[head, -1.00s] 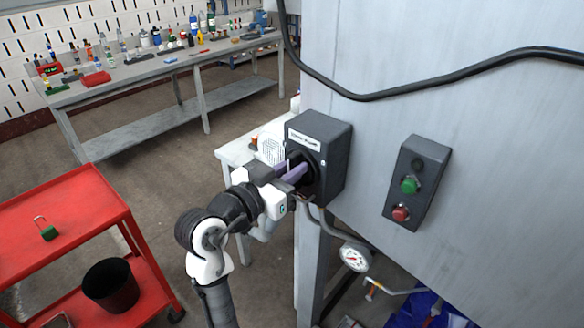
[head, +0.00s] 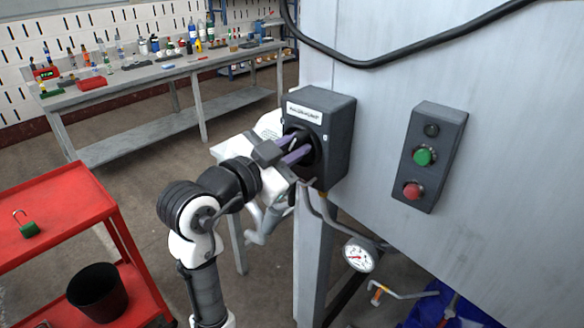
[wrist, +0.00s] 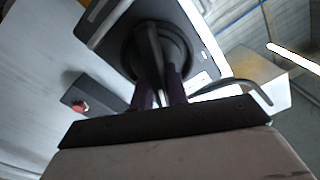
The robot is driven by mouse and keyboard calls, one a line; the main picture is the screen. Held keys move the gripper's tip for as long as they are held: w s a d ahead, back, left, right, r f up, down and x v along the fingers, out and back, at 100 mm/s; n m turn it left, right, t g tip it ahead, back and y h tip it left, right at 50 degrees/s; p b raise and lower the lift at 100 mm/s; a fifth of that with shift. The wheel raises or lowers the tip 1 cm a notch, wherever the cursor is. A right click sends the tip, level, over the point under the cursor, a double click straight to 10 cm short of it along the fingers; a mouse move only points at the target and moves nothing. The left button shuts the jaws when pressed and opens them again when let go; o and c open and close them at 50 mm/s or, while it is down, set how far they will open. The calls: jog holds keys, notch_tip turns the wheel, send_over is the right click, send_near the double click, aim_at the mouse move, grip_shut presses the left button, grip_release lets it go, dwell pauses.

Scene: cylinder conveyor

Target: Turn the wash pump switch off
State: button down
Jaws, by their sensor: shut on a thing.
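The wash pump switch is a dark grey box (head: 338,135) with a white label on the side of the large grey cabinet. Its black rotary knob (wrist: 150,50) sits in a round recess, and it shows in the wrist view. My gripper (head: 303,148) reaches into the recess from the left, its purple fingers shut on the knob's handle. In the wrist view the fingers (wrist: 158,90) lie on both sides of the handle. The label is too small to read surely. The fingers hide part of the knob in the head view.
A control box (head: 433,157) with green and red buttons is right of the switch. A black cable (head: 400,62) runs above. A gauge (head: 359,255) hangs below. A red cart (head: 60,215) stands at left, a workbench (head: 130,85) behind.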

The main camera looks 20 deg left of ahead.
jog(key=m+b, duration=0.4)
jog(key=b, duration=0.1)
jog(key=f+m+b, duration=0.1)
jog(key=m+b, duration=0.1)
jog(key=b, duration=0.1)
jog(key=shift+s+d+m, duration=0.15)
jog(key=shift+d+m, duration=0.15)
jog(key=m+b, duration=0.3)
jog(key=shift+f+b, duration=0.15)
jog(key=shift+b, duration=0.2)
jog(key=shift+m+b, duration=1.1)
jog(key=shift+m, duration=0.4)
jog(key=shift+d, duration=0.1)
jog(key=c, duration=1.4)
grip_release()
jog(key=b+v, duration=0.1)
jog(key=v, duration=1.3)
